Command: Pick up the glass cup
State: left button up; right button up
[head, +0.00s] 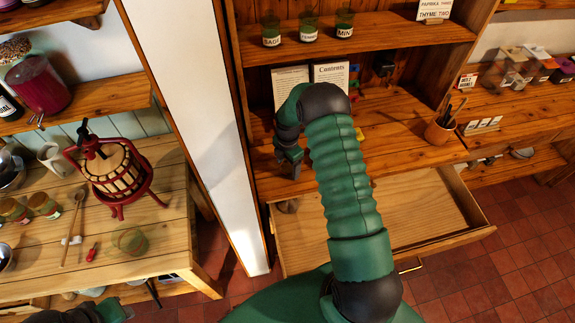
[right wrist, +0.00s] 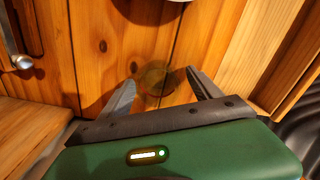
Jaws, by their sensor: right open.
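A clear greenish glass cup (head: 130,241) stands on the pine table at the left in the head view. My right gripper (head: 291,163) is at the front left of the shelf unit's worktop, well to the right of this cup. In the right wrist view its two fingers (right wrist: 161,84) are apart. A see-through, yellowish-green round shape (right wrist: 156,77) shows between the fingertips against wood; I cannot tell for sure whether it is a glass. Nothing is clamped. Part of my left arm (head: 88,312) shows at the lower left edge; its jaw state is unclear.
A red fruit press (head: 112,170) and a wooden spoon (head: 74,228) are near the cup. A white upright panel (head: 195,120) separates the table from the shelves. An open drawer (head: 440,213) juts out below the worktop. A clay pot (head: 438,131) stands right.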

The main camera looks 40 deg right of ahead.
jog(key=shift+w+f, duration=0.1)
jog(key=shift+f, duration=0.15)
jog(key=shift+c, duration=0.5)
jog(key=shift+w+d+f, duration=0.1)
jog(key=shift+w, duration=0.1)
jog(key=c, duration=0.5)
jog(key=shift+s, duration=0.2)
jog(key=c, duration=0.7)
jog(key=shift+c, duration=0.7)
jog(key=shift+w, duration=0.1)
